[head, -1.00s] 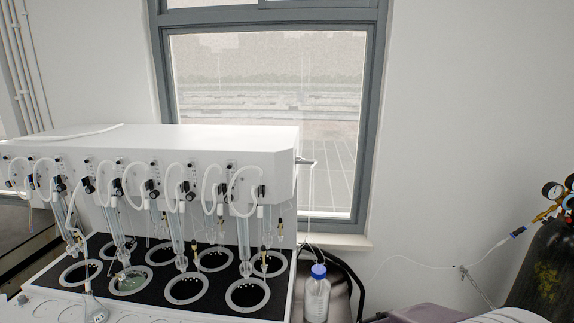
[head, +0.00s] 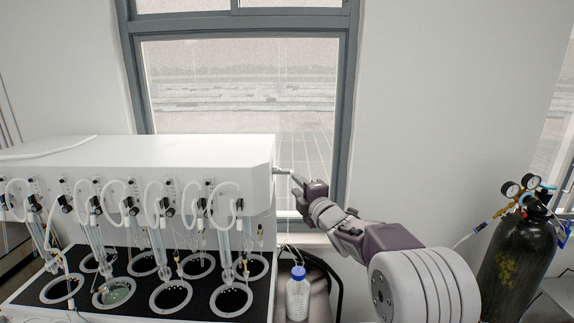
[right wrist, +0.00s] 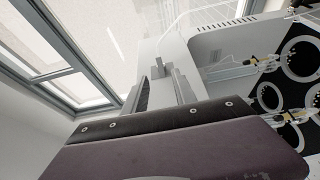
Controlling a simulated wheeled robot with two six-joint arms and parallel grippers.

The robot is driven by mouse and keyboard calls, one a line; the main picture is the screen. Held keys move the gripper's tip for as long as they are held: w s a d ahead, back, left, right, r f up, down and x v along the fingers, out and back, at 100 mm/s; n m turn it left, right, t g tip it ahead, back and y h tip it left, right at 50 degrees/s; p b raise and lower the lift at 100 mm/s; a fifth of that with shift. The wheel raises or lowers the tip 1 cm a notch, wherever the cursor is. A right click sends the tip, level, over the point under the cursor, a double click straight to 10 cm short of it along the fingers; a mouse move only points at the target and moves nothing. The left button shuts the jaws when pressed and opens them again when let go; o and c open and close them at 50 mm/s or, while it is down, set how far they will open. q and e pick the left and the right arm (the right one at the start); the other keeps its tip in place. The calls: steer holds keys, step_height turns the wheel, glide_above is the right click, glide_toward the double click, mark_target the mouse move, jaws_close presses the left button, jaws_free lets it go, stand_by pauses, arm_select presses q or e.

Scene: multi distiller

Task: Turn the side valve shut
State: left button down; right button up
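The side valve (head: 282,171) is a small grey fitting that sticks out of the right end of the white distiller housing (head: 150,150). In the right wrist view the valve (right wrist: 158,69) shows as a short grey piece just beyond the fingertips. My right gripper (head: 297,183) is at the valve's outer end in the head view. Its two fingers (right wrist: 162,88) stand apart with a gap between them, lined up with the valve. I cannot tell whether they touch it. My left gripper is not in view.
A blue-capped bottle (head: 298,294) stands below the valve. Glass tubes and white hoses hang along the distiller's front over the black heating block (head: 133,264). A window (head: 240,90) is behind. A black gas cylinder (head: 517,262) with gauges stands at the right.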

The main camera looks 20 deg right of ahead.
mark_target(285, 173)
steer(key=w+p, duration=0.1)
steer(key=w, duration=0.1)
steer(key=w+p, duration=0.2)
steer(key=w, duration=0.1)
steer(key=w+p, duration=0.2)
steer(key=w, duration=0.1)
steer(key=shift+a+r, duration=0.15)
steer(key=shift+a, duration=0.25)
steer(key=shift+w+f+p, duration=0.2)
steer(key=shift+w+p, duration=0.1)
steer(key=shift+w, duration=0.2)
steer(key=shift+s, duration=0.15)
jaws_close()
